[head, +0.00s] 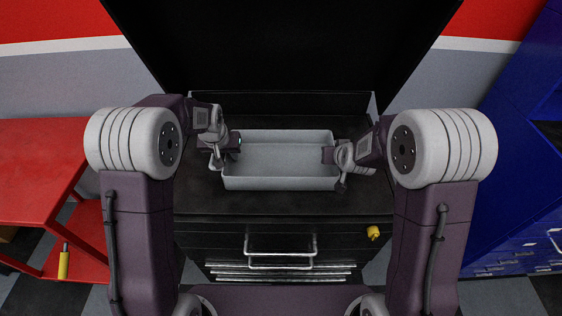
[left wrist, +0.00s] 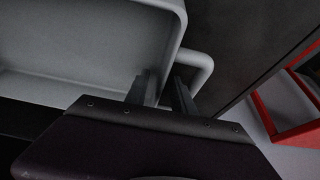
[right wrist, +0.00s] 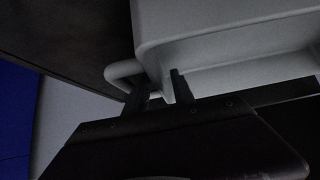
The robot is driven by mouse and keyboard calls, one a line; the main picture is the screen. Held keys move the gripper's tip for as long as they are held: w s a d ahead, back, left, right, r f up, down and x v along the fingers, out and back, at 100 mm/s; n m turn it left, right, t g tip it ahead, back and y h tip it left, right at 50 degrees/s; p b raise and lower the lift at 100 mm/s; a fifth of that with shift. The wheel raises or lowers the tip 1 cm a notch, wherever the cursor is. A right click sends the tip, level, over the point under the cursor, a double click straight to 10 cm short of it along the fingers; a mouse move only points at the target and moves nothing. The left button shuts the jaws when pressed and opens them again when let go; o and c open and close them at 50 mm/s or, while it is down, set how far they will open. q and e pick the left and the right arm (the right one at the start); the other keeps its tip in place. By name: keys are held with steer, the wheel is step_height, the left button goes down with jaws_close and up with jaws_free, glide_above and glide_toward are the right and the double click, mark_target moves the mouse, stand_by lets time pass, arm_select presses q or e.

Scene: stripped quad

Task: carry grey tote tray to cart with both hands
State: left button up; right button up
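The grey tote tray (head: 280,183) is a shallow, empty-looking box lying level on a black surface, with a loop handle at each end. The left-end handle (left wrist: 208,64) and right-end handle (right wrist: 118,71) show in the wrist views. My left gripper (head: 225,147) is at the tray's left end; its fingers (left wrist: 163,85) stand slightly apart by the end wall and handle. My right gripper (head: 341,157) is at the right end, its fingers (right wrist: 158,88) similarly placed. Light tray material shows between both finger pairs. I cannot tell whether they clamp it. I cannot pick out the cart for certain.
The black cabinet (head: 215,240) under the tray has a drawer handle (head: 281,252) and a yellow item (head: 373,233) on its front. A red bench (head: 35,170) stands at left with a yellow-handled tool (head: 63,263). A blue cabinet (head: 500,185) stands at right. A black panel rises behind.

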arm_select(q)
steer(key=shift+w+f, duration=0.1)
steer(key=shift+f, duration=0.15)
arm_select(e)
steer(key=shift+w+f, duration=0.15)
arm_select(q)
jaws_close()
arm_select(e)
jaws_close()
arm_select(q)
steer(key=shift+r, duration=0.1)
stand_by(0.9)
